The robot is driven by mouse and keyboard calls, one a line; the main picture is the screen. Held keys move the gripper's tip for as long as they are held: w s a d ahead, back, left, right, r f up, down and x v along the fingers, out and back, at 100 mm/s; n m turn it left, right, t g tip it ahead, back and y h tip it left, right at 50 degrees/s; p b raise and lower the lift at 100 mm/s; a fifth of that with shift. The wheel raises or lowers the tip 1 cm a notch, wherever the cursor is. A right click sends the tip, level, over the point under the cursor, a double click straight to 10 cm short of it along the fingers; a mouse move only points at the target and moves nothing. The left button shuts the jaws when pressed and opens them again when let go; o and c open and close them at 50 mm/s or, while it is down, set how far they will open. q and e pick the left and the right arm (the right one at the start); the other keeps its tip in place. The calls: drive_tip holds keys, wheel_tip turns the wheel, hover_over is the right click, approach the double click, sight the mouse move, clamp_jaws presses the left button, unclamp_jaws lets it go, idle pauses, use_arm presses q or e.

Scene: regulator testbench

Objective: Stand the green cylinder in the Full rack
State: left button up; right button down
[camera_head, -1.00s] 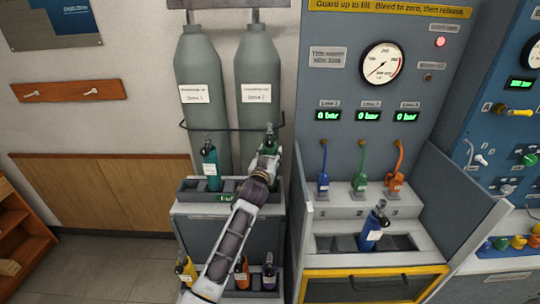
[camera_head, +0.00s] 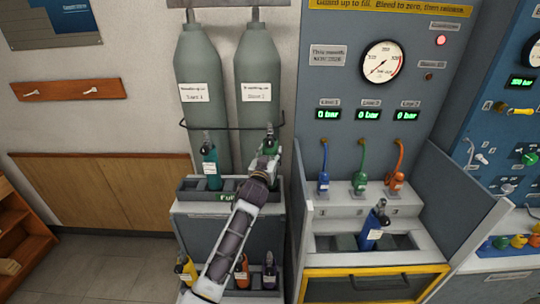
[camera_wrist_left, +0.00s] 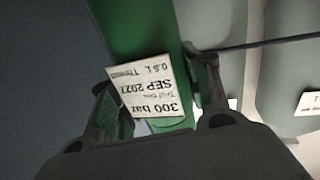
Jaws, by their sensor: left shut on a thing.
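The green cylinder (camera_head: 269,143) is upright above the right end of the Full rack (camera_head: 227,198), mostly hidden behind my left gripper (camera_head: 265,162). In the left wrist view my left gripper (camera_wrist_left: 158,100) is shut on the green cylinder (camera_wrist_left: 130,28), with a finger on each side of its white label, which reads 300 bar and SEP 2027. My forearm hides part of the rack's right side. Whether the cylinder's base touches the rack floor is hidden. My right gripper is not in view.
A teal cylinder (camera_head: 210,165) stands in the rack's left part. Two tall grey bottles (camera_head: 203,110) stand behind, with a dark rail (camera_head: 228,127) across them. A lower shelf holds yellow, orange and dark cylinders. A blue cylinder (camera_head: 374,228) leans in the bench well at right.

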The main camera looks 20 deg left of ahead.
use_arm(q)
drive_tip(key=shift+f, duration=0.1)
idle(0.8)
drive_tip(key=o, duration=1.3)
drive_tip(key=shift+f, duration=0.1)
drive_tip(key=shift+f, duration=0.1)
drive_tip(key=shift+f, duration=0.2)
drive_tip(key=shift+s+d+r, duration=0.1)
drive_tip(key=shift+s+d, duration=0.05)
drive_tip(key=shift+s, duration=1.85)
drive_tip(key=shift+s+d+r, duration=0.1)
drive_tip(key=shift+s, duration=1.95)
drive_tip(key=shift+s+d, duration=0.15)
drive_tip(key=shift+s, duration=1.85)
